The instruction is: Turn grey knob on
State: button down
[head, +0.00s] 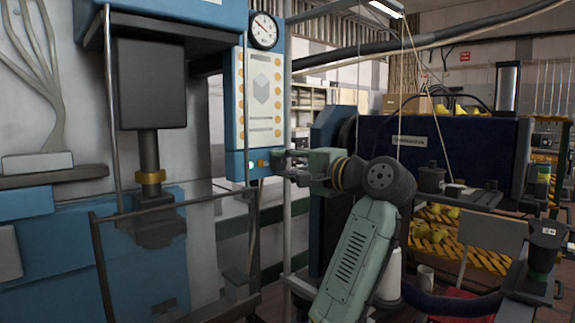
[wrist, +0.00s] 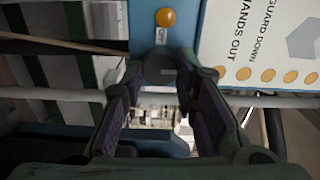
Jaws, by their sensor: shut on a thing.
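The grey knob (wrist: 158,68) sits on the blue lower part of the control panel, below an orange button (wrist: 166,17) and a small white label in the wrist view. My gripper (wrist: 162,74) reaches the panel with its two dark fingers on either side of the knob, closed on it at the tips. In the head view my gripper (head: 278,163) meets the right edge of the panel (head: 238,130), and the knob cannot be made out there. The knob's pointer direction is not clear.
A pressure gauge (head: 263,31) is above the panel. A clear guard (head: 170,255) with a dark frame stands in front of the press at left. A grey upright post (head: 286,90) stands close beside my gripper. A dark blue machine (head: 445,145) fills the right.

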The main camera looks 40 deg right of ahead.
jog(key=shift+m, duration=0.4)
jog(key=c, duration=1.3)
grip_release()
jog(key=s, duration=0.8)
jog(key=s+d, duration=0.1)
jog(key=s, duration=0.3)
